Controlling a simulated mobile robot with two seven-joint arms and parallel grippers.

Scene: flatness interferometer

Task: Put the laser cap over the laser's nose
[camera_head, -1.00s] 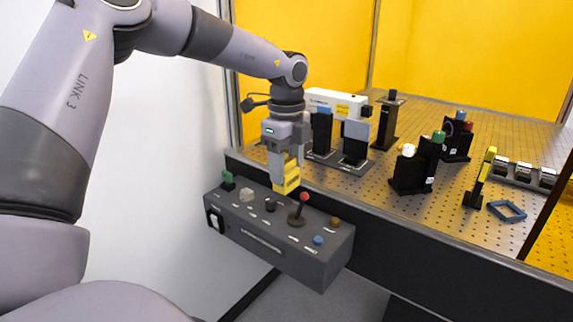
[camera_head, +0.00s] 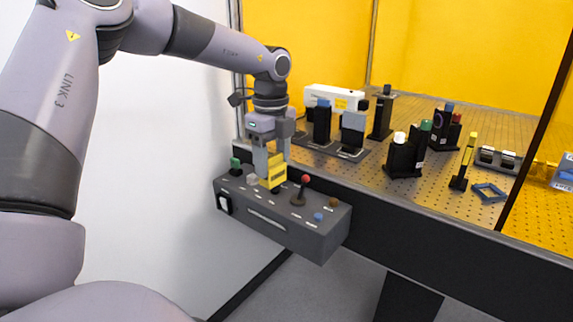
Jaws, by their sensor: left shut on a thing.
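The laser is a white box (camera_head: 325,97) with a yellow label at the back of the optical table. Its small dark nose (camera_head: 363,104) faces right and looks bare. My left gripper (camera_head: 273,160) points down in front of the table, left of and nearer than the laser. It is shut on a yellow piece (camera_head: 273,173) with dark markings, probably the laser cap. The yellow piece hangs over the grey control box, overlapping a dark knob in the picture; whether they touch cannot be told. My right gripper is not in view.
The grey control box (camera_head: 265,231) has a red-topped lever (camera_head: 305,182) and several knobs. Dark mounts (camera_head: 352,132) stand before the laser, and a dark post (camera_head: 382,115) stands right of its nose. A blue frame (camera_head: 490,194) lies at right.

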